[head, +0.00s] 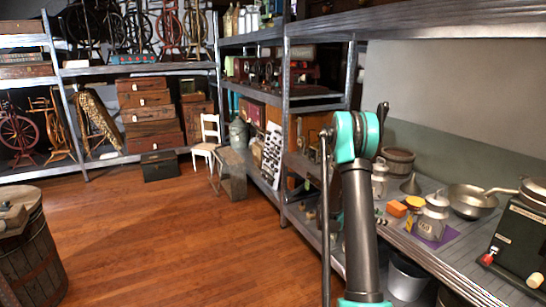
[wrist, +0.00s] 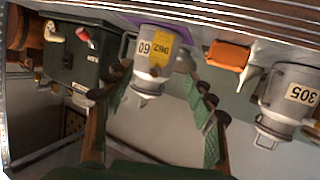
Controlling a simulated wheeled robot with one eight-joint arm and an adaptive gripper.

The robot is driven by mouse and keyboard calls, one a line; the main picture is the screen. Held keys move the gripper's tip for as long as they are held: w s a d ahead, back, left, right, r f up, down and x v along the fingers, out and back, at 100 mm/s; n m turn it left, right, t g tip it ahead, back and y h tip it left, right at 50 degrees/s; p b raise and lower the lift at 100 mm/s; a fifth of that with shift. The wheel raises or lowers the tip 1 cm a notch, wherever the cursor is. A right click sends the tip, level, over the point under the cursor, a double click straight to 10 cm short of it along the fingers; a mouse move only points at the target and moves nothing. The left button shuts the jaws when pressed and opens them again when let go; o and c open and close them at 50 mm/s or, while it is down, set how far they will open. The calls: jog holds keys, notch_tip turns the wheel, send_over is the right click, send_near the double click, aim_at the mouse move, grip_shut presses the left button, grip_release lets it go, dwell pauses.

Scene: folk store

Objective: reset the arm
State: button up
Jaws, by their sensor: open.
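My gripper (wrist: 155,100) is open in the wrist view, which looks upside down. Its two fingers with green pads stand wide apart, and nothing is between their pads that I can see. A grey milk can (wrist: 150,72) with a white and a yellow label shows beyond the gap between the fingers; I cannot tell how far off it is. In the head view my arm (head: 358,220) rises upright in front of the right-hand shelf, with teal joints. My gripper cannot be made out there.
The shelf counter (head: 458,262) at right holds the milk can (head: 432,218) on a purple mat (head: 428,238), an orange block (head: 396,208), another can (head: 379,182), a wooden bucket (head: 397,162), a metal pan (head: 468,203) and a dark box (head: 520,245). A barrel (head: 32,255) stands at left. Wooden floor (head: 170,245) is clear.

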jog(key=s+a+n+t+y, duration=0.2)
jog(key=s+a+n+y, duration=0.5)
jog(key=s+a, duration=0.7)
jog(key=s+a+r+n+t+y, duration=0.1)
jog(key=s+a+n+t+y, duration=0.2)
jog(key=s+a+n+y, duration=0.4)
jog(key=s+a+n, duration=0.3)
jog(key=s+a, duration=0.4)
jog(key=a, duration=0.3)
jog(key=shift+s+a+n, duration=0.3)
jog(key=shift+a+n, duration=0.1)
dwell(0.5)
